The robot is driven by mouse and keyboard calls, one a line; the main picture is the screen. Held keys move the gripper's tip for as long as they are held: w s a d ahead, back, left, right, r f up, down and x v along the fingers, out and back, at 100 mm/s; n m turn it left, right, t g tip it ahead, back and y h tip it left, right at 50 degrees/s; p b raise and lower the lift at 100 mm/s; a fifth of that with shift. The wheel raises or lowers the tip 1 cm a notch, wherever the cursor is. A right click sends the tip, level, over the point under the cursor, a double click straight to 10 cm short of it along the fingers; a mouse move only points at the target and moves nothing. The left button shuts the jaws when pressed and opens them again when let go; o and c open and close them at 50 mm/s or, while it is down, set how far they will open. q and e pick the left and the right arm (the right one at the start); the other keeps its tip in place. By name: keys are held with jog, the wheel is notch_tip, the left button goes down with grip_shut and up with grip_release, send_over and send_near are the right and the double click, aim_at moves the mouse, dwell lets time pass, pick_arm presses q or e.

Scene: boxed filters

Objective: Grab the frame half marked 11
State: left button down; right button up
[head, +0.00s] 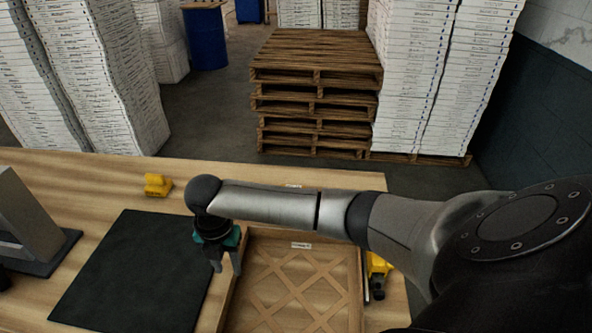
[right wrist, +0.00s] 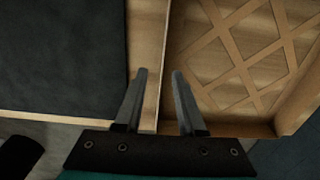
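A shallow wooden frame half (head: 285,270) with a diagonal lattice lies on the table in front of me. It carries a small white label (head: 301,245) at its far side, too small to read. It also shows in the right wrist view (right wrist: 240,60). My right gripper (head: 227,268) hangs over the frame's left wall, pointing down. In the right wrist view its two fingers (right wrist: 159,75) are apart, with the frame's left wall showing between and below them. Contact cannot be told. My left gripper is not in view.
A black mat (head: 135,270) lies left of the frame. A grey metal stand (head: 30,215) is at the far left. A yellow object (head: 157,185) sits at the back, another yellow tool (head: 378,268) right of the frame. Pallets (head: 315,90) and stacked boxes stand beyond the table.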

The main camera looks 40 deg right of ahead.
aim_at(233, 276)
jog(key=f, duration=0.4)
jog(key=shift+s+d+f, duration=0.1)
jog(key=shift+s+f, duration=0.15)
jog(key=shift+f, duration=0.15)
grip_shut()
dwell(1.0)
